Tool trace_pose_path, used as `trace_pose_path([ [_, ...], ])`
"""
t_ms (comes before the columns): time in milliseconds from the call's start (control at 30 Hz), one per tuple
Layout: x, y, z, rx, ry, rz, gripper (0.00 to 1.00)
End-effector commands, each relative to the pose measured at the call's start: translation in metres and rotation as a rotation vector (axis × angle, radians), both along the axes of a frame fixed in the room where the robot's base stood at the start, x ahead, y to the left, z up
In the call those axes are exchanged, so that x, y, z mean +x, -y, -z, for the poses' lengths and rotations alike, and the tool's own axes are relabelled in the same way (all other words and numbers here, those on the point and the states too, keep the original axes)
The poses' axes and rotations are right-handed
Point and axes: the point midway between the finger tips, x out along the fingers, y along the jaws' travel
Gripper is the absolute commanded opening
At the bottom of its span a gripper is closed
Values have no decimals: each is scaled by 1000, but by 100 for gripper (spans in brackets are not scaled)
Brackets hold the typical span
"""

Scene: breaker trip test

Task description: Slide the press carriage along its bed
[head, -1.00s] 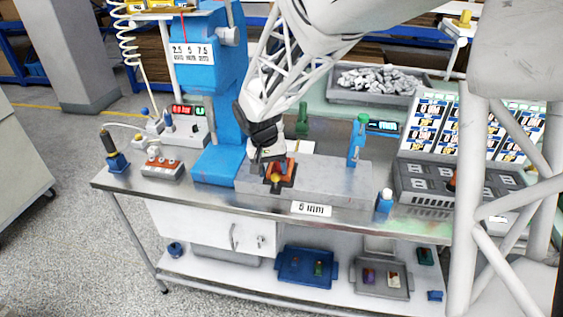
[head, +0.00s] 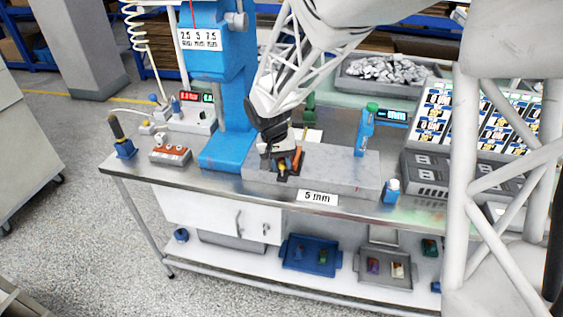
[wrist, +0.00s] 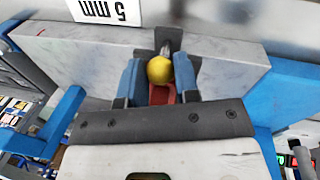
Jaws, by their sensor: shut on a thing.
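The press carriage (head: 297,160) is a small orange and dark block with a yellow knob. It sits near the left end of the grey bed (head: 340,178) in the head view, close to the blue press. My gripper (head: 284,162) reaches down onto it from above and covers much of it. In the wrist view, the blue-padded fingers of my gripper (wrist: 157,72) stand on both sides of the yellow knob (wrist: 159,70), shut on it. A red part of the carriage (wrist: 162,95) shows below the knob. Finger contact is partly hidden.
The blue press (head: 228,100) stands just left of the bed. A "5 mm" label (head: 317,198) is at the bench's front.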

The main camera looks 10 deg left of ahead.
Motion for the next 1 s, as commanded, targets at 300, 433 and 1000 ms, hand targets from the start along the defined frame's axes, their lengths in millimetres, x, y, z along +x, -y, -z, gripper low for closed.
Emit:
trace_pose_path([
  [300, 0, 4, 0, 0, 0, 1, 0],
  [433, 0, 14, -1, 0, 1, 1, 0],
  [1000, 0, 120, -1, 0, 1, 4, 0],
])
